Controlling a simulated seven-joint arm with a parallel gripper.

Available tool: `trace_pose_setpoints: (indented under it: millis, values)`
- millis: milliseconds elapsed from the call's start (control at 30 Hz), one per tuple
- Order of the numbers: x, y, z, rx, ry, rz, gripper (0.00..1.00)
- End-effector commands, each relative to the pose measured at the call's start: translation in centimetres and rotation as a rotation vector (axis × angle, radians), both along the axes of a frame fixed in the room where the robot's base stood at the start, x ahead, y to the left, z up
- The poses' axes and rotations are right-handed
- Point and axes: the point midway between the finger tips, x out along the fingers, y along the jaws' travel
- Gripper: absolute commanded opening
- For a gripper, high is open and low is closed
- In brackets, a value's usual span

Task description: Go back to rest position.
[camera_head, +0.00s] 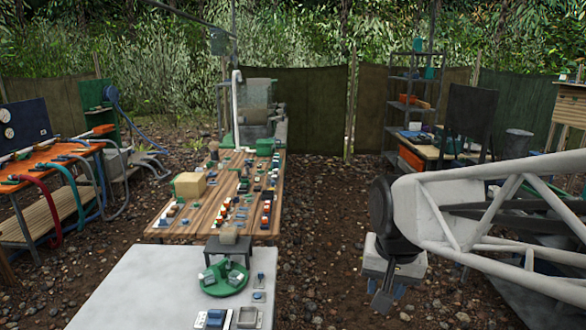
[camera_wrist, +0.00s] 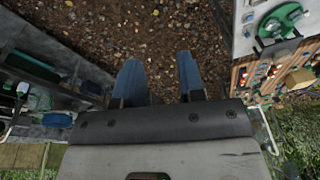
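My gripper (camera_head: 383,298) hangs at the right in the head view, over bare stony ground and apart from the tables. In the wrist view my gripper (camera_wrist: 160,75) shows two blue fingers with a clear gap between them. Only ground shows in that gap, so it is open and empty. My arm reaches in from the right edge of the head view.
A white table (camera_head: 150,285) stands front centre with a green round tray (camera_head: 224,290) and small parts. A long wooden table (camera_head: 160,222) with many small items lies behind it. Shelves (camera_head: 388,110) stand back right. The ground between is clear.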

Motion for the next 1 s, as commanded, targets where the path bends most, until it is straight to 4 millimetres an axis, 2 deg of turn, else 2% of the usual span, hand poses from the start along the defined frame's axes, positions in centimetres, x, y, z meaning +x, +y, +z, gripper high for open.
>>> trace_pose_setpoints:
  millis: [100,300,500,700,1000]
  values:
    - [-2.9,-0.7,-0.2,-0.014,-0.013,0.054,0.36]
    - [-7.4,-1.5,-1.1,-0.039,-0.026,0.15,0.36]
    - [-10.2,-2.0,-1.9,-0.057,-0.035,0.216,0.36]
    - [-11.1,-2.1,-2.3,-0.064,-0.035,0.24,0.36]
    - [-11.1,-2.1,-2.3,-0.065,-0.036,0.24,0.36]
